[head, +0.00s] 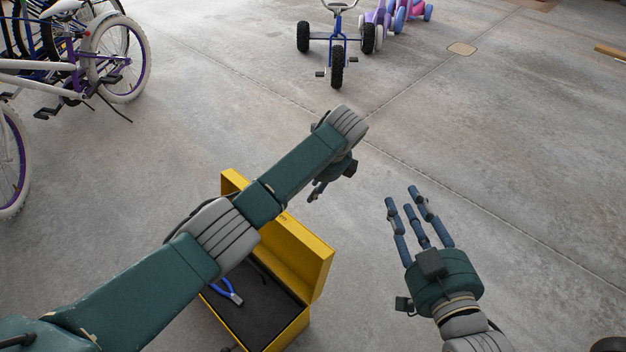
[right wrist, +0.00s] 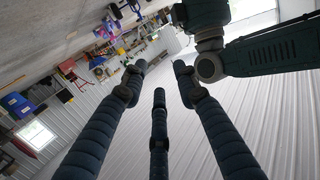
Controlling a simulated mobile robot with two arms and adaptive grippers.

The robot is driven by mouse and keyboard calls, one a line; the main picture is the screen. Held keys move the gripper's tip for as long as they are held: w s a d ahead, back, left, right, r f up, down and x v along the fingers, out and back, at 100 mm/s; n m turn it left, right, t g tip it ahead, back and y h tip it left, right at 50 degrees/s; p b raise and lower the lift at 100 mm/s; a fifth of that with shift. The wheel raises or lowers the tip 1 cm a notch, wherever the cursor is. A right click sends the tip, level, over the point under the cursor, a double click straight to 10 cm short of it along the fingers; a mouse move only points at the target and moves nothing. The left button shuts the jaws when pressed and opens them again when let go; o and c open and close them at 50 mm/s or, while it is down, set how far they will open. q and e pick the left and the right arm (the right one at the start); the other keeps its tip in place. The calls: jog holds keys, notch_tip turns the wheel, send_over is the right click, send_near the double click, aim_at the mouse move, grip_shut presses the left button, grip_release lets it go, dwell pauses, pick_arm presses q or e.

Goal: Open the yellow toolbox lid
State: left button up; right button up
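The yellow toolbox (head: 291,332) sits on the concrete floor at the bottom centre of the head view. Its yellow lid (head: 300,252) stands raised along the far right side, and the dark interior shows. Blue-handled pliers (head: 228,291) lie inside. My left arm crosses above the box and covers part of the box and lid. My left gripper (head: 315,191) is beyond the lid, apart from it and partly hidden by its own wrist. My right gripper (head: 413,211) is right of the box, its fingers spread and empty; the fingers also show apart in the right wrist view (right wrist: 158,90).
Bicycles (head: 100,60) stand at the upper left. A blue tricycle (head: 337,45) and pink-purple ride-on toys (head: 385,20) are at the top. The floor right of the box is mostly clear. The right wrist view shows walls and distant shelves.

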pick_arm(q)
jog(key=shift+d+r+p, duration=0.5)
jog(key=shift+r+p, duration=0.2)
jog(key=shift+r, duration=0.15)
pick_arm(e)
jog(key=s+d+f+g+h, duration=0.1)
jog(key=s+f+g, duration=0.2)
jog(key=f, duration=0.4)
jog(key=shift+d+f+g, duration=0.4)
jog(key=shift+g, duration=0.1)
pick_arm(q)
jog(key=shift+p, duration=0.55)
pick_arm(e)
jog(key=s+d+f+g+h, duration=0.1)
jog(key=s+f+g, duration=0.2)
jog(key=s+f, duration=0.1)
jog(key=shift+d+f, duration=0.35)
jog(key=shift+f, duration=0.05)
pick_arm(q)
jog(key=shift+s+f, duration=0.1)
pick_arm(e)
jog(key=shift+s, duration=0.15)
